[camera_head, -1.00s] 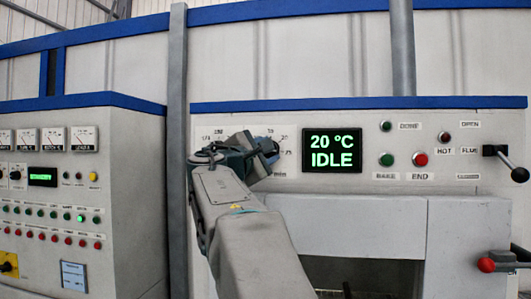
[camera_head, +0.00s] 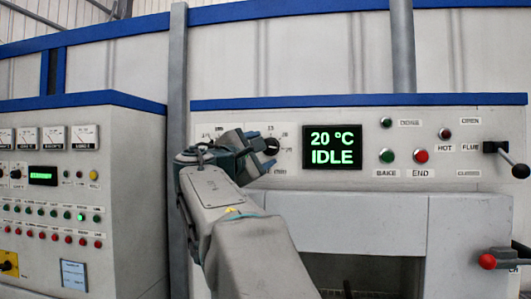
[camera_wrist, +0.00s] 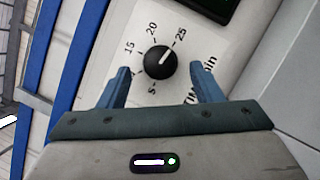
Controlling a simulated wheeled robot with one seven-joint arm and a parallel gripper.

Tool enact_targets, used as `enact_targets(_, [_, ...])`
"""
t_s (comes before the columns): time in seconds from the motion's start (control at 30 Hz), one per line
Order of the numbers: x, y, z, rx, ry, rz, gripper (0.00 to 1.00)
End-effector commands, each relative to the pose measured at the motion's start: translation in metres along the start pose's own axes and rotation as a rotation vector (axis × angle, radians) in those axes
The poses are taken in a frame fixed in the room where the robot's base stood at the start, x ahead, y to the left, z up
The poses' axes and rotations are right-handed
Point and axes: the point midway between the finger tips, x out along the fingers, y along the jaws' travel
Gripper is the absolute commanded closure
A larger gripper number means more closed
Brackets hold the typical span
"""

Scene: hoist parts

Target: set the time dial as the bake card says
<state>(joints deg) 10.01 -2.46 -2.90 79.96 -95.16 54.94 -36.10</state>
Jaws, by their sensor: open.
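The time dial is a black round knob (camera_wrist: 160,62) with a white pointer mark, in the wrist view. Its mark points up and right, toward the printed 25. The 15, 20 and 5 also show around it, with part of "TIME min" beside the right finger. In the head view the knob (camera_head: 271,146) is a dark spot left of the display. My gripper (camera_wrist: 160,68) is open, with one blue finger on either side of the knob and gaps between. In the head view my gripper (camera_head: 259,143) hides part of the scales. No readable bake card shows.
The display (camera_head: 332,147) reads 20 °C IDLE. Bake (camera_head: 387,156) and end (camera_head: 421,156) buttons and a flue lever (camera_head: 507,158) lie to the right. A small pale-blue plate (camera_head: 74,275), unreadable, is on the left cabinet.

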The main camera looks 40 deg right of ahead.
Motion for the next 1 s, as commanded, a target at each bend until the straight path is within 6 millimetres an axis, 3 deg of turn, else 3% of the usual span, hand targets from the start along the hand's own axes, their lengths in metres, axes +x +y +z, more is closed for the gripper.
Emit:
enact_targets(0.2, [-0.054, -0.003, -0.002, 0.002, 0.003, 0.002, 0.41])
enact_targets(0.43, [-0.093, -0.002, -0.001, 0.001, 0.001, 0.0, 0.41])
enact_targets(0.63, [-0.106, -0.001, 0.0, 0.0, 0.0, -0.002, 0.41])
enact_targets(1.0, [-0.107, -0.001, 0.0, 0.0, 0.0, -0.002, 0.41])
